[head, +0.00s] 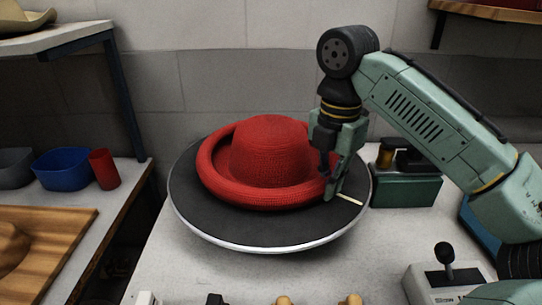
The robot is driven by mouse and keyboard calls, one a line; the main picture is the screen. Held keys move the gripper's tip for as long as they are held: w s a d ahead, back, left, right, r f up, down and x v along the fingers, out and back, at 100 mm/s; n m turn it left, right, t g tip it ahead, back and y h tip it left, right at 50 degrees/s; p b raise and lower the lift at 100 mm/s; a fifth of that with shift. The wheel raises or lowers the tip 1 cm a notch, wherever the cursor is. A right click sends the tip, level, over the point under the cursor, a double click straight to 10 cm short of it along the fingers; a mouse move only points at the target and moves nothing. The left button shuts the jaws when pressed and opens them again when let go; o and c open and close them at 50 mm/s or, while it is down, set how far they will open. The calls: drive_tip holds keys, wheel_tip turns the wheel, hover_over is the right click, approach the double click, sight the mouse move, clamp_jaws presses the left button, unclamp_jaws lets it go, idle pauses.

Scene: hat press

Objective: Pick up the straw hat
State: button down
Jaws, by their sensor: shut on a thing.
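The straw hat (268,150) is red and woven, with a round crown and a thick, rolled-up brim. It sits upright on a round dark plate (215,222) with a pale rim. My gripper (331,180) comes down from above at the hat's right side. It is shut on the right part of the brim, and its fingers partly hide that part. I cannot tell whether the hat's underside is touching the plate.
A green box-like device (405,190) stands right of the plate. A joystick box (445,275) is at the front right. On the left are a blue bowl (62,170), a red cup (103,168) and a wooden board (45,240). Bare grey tabletop (165,262) shows at the front left.

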wheel_tip(320, 180, up, 10)
drive_tip(key=shift+p, duration=0.4)
drive_tip(key=c, duration=2.3)
unclamp_jaws()
clamp_jaws()
